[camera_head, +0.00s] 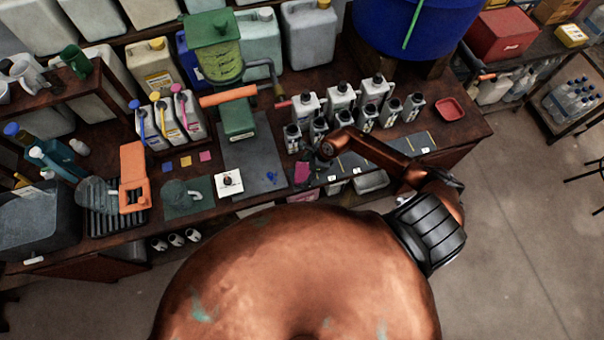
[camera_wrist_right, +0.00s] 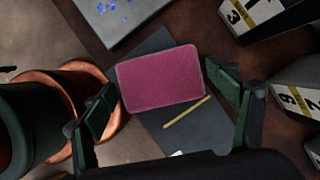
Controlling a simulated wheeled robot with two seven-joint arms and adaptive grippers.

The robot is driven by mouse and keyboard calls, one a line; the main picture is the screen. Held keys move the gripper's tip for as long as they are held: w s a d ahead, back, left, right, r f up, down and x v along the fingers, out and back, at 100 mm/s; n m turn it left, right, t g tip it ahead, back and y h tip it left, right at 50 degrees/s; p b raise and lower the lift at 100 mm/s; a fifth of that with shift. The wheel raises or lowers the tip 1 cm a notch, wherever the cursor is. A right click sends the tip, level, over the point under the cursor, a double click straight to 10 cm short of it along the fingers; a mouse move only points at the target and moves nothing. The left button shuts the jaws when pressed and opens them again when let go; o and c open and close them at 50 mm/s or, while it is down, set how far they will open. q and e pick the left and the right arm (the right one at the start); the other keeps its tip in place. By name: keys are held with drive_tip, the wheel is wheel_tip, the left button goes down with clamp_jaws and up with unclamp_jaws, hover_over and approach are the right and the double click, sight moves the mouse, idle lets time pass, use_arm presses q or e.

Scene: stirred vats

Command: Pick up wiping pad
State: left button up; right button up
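A pink rectangular wiping pad (camera_head: 302,172) lies on a dark strip of mat near the front edge of the bench. In the right wrist view the pad (camera_wrist_right: 160,78) is fully visible and lies flat on the dark mat. My right gripper (camera_head: 318,154) is over the mat, close to the pad. In the right wrist view its dark green fingers (camera_wrist_right: 165,88) are spread wide on either side of the pad, with nothing held. Whether the fingers are level with the pad is unclear. My left gripper is not in view.
Several white and dark numbered bottles (camera_head: 342,95) stand just behind the right gripper. A grey plate (camera_head: 255,155) with blue specks lies left of the pad. A red tray (camera_head: 450,108) is at the right end. A yellow strip (camera_wrist_right: 187,111) marks the mat beside the pad.

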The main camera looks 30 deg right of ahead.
sight(301, 172)
drive_tip(key=c, duration=0.6)
drive_tip(key=shift+c, duration=0.2)
drive_tip(key=shift+r, duration=0.5)
drive_tip(key=v, duration=0.2)
drive_tip(key=shift+a+r+b, duration=0.15)
drive_tip(key=shift+r+b, duration=0.15)
drive_tip(key=shift+r, duration=0.1)
drive_tip(key=s+d+r, duration=0.3)
drive_tip(key=s+r, duration=0.6)
drive_tip(key=s, duration=0.4)
drive_tip(key=shift+r+b, duration=0.25)
drive_tip(key=shift+b, duration=0.1)
